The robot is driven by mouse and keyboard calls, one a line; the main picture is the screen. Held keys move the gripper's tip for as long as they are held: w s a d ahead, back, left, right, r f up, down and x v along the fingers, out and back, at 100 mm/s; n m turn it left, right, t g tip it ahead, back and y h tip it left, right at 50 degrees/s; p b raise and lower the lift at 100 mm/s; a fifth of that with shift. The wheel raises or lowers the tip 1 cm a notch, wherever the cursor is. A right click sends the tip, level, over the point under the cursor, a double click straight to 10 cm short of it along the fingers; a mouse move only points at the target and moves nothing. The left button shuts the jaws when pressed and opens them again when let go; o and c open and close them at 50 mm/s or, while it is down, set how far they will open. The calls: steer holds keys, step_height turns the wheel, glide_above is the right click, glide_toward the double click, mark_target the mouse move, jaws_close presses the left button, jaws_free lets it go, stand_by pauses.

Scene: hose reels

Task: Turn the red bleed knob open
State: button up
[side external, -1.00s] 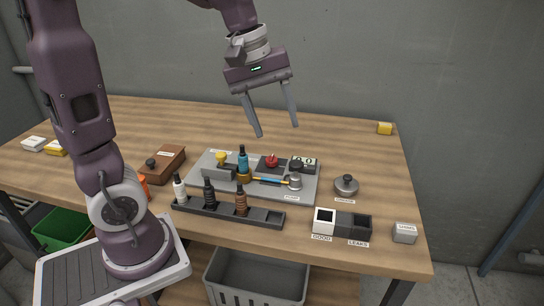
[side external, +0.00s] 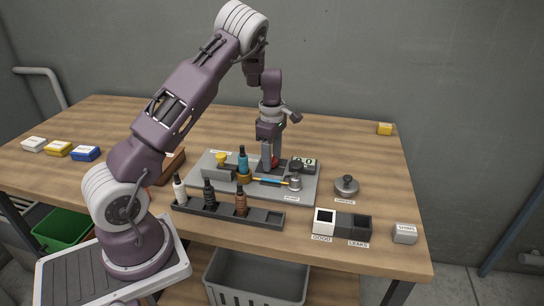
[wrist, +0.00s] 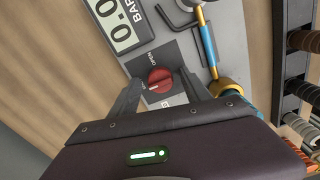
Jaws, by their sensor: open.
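The red bleed knob (wrist: 160,81) sits on a dark plate marked OPEN on the grey test board (side external: 220,158). In the side view the knob (side external: 275,162) is partly hidden by my gripper. My gripper (side external: 271,160) points straight down over the knob. In the wrist view my gripper (wrist: 162,90) is open, with one finger on each side of the knob. The fingers look apart from the knob; whether either touches it I cannot tell.
A digital BAR gauge (wrist: 119,25) stands beside the knob. A blue and yellow hose piece (wrist: 206,40) lies on its other side. A rack of bottles (side external: 225,212) stands in front. A black and white bin pair (side external: 342,222) is at right.

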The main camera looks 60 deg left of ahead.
steer(key=shift+c, duration=0.5)
jaws_close()
steer(key=shift+m, duration=0.3)
steer(key=m, duration=1.3)
steer(key=shift+m, duration=2.1)
steer(key=shift+s, duration=0.1)
